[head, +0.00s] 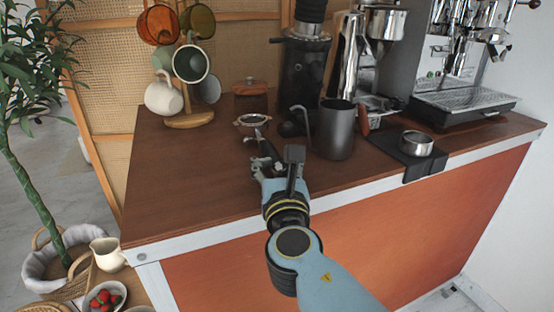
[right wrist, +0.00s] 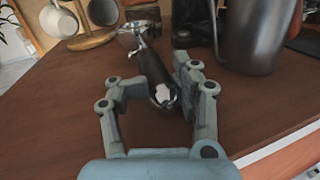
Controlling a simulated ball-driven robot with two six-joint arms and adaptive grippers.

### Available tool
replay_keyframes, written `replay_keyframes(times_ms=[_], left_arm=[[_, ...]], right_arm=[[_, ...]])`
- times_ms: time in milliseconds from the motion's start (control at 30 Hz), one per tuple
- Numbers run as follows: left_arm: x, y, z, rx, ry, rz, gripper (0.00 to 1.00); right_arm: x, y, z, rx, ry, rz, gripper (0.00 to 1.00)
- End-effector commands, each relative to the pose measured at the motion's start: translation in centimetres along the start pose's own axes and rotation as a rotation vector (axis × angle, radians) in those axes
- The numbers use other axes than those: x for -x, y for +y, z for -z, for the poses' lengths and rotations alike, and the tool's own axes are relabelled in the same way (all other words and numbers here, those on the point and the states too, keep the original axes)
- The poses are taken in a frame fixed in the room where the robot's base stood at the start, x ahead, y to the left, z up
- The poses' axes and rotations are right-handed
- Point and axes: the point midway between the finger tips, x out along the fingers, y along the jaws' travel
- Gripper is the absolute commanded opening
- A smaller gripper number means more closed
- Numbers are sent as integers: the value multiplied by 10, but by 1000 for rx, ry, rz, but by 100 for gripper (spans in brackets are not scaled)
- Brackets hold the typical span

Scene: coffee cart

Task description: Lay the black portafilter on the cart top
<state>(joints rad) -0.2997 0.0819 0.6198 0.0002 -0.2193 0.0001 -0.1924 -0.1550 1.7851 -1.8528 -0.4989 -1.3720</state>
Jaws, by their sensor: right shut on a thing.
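The black portafilter shows in the head view with its metal basket (head: 254,121) pointing to the back of the cart top (head: 205,190) and its black handle toward me. My right gripper (head: 267,167) is shut on the handle. In the right wrist view, the portafilter's handle (right wrist: 153,68) lies between the fingers of the right gripper (right wrist: 155,90), with the basket at the far end. The portafilter is at or just above the wood; I cannot tell whether it touches. My left gripper is not in view.
A dark grey pitcher (head: 336,130) stands just right of the portafilter. The front left top is clear.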

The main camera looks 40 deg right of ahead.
Motion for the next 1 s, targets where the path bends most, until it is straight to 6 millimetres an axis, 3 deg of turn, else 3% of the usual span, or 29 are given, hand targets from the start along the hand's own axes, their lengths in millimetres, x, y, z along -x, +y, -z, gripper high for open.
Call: replay_keyframes(times_ms=[367, 400, 667, 700, 1000], left_arm=[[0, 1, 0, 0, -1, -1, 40], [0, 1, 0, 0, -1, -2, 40], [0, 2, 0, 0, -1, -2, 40], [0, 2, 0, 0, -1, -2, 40], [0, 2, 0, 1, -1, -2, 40]], right_arm=[[0, 0, 1, -5, -6, -2, 0], [0, 0, 1, -5, -6, -2, 33], [0, 0, 2, -5, -3, -3, 67], [0, 0, 2, -5, -3, -3, 71], [1, 0, 3, -2, 2, -2, 71]])
